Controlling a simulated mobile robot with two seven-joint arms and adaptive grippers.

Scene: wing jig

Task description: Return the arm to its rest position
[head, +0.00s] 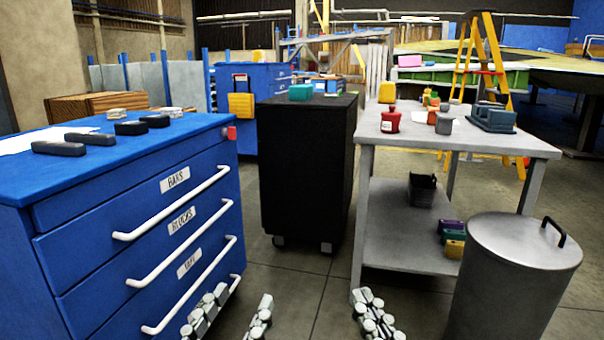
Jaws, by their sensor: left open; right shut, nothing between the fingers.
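My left gripper (236,308) shows at the bottom of the head view, left of centre. Its two grey fingers stand apart with nothing between them, so it is open. It is in front of the lower right corner of the blue drawer cabinet (85,190). My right gripper (374,312) shows at the bottom, right of centre. Its fingers are together and hold nothing. It appears in front of the grey table's (530,150) near left leg. The rest of both arms is out of the picture.
A metal bin (515,285) with a lid handle stands at the lower right. A black cabinet (300,170) stands in the middle. Bottles and a blue-grey device (492,118) are on the table.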

